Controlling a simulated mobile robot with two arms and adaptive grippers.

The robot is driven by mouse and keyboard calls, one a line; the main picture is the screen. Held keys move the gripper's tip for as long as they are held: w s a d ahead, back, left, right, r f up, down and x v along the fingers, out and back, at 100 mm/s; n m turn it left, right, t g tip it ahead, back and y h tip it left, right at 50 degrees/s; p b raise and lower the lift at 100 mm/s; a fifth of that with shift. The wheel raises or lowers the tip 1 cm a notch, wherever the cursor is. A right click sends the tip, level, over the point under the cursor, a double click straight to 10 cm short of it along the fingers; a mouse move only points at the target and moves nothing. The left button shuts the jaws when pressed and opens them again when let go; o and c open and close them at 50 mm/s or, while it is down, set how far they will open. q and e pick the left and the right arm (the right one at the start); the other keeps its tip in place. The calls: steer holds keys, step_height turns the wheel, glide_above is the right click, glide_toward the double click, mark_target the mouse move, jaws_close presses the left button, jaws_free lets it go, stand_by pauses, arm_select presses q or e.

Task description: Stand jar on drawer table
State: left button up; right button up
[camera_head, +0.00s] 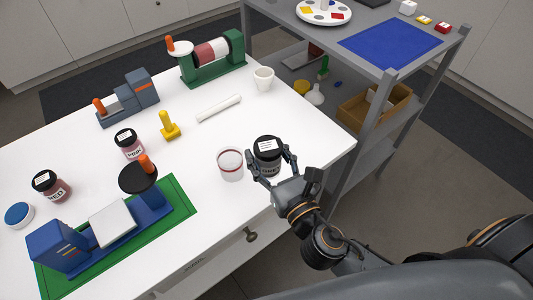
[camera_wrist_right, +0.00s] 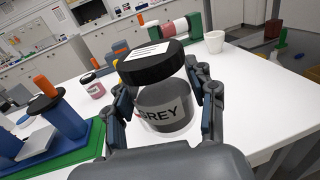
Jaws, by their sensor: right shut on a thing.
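A jar labelled GREY (camera_head: 268,148) with a black lid and dark grey contents stands upright at the right front part of the white drawer table (camera_head: 297,125). My right gripper (camera_head: 270,168) is shut on this jar, with a finger on each side of it. In the right wrist view the grey jar (camera_wrist_right: 163,95) sits between the two fingers (camera_wrist_right: 163,105), its label facing me. Its base appears at or just above the tabletop; I cannot tell if it touches. My left gripper is not in view.
A red jar (camera_head: 50,186), a pink jar (camera_head: 129,144) and a green mat (camera_head: 170,215) with a blue device are further left. A grey shelf unit (camera_head: 385,75) stands at the right.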

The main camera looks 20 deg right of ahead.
steer(key=w+f, duration=0.2)
steer(key=w+d+f+b, duration=0.1)
steer(key=w+f, duration=0.1)
steer(key=w, duration=0.1)
steer(key=w+d+f+b, duration=0.1)
steer(key=w+f, duration=0.1)
steer(key=w, duration=0.1)
steer(key=shift+d+f, duration=0.15)
steer(key=shift+f, duration=0.05)
steer(key=shift+w+f, duration=0.2)
steer(key=shift+f, duration=0.05)
steer(key=shift+w+d+f, duration=0.15)
steer(key=shift+w+f, duration=0.05)
steer(key=shift+f, duration=0.05)
steer(key=shift+w+f+b, duration=0.15)
steer(key=shift+f+b, duration=0.4)
steer(key=shift+f, duration=0.35)
steer(key=shift+w+f+b, duration=0.1)
steer(key=shift+f+b, duration=0.45)
steer(key=shift+f, duration=0.35)
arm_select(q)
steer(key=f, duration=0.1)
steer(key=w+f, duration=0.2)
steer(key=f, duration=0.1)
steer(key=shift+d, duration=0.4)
arm_select(e)
steer(key=shift+d, duration=0.1)
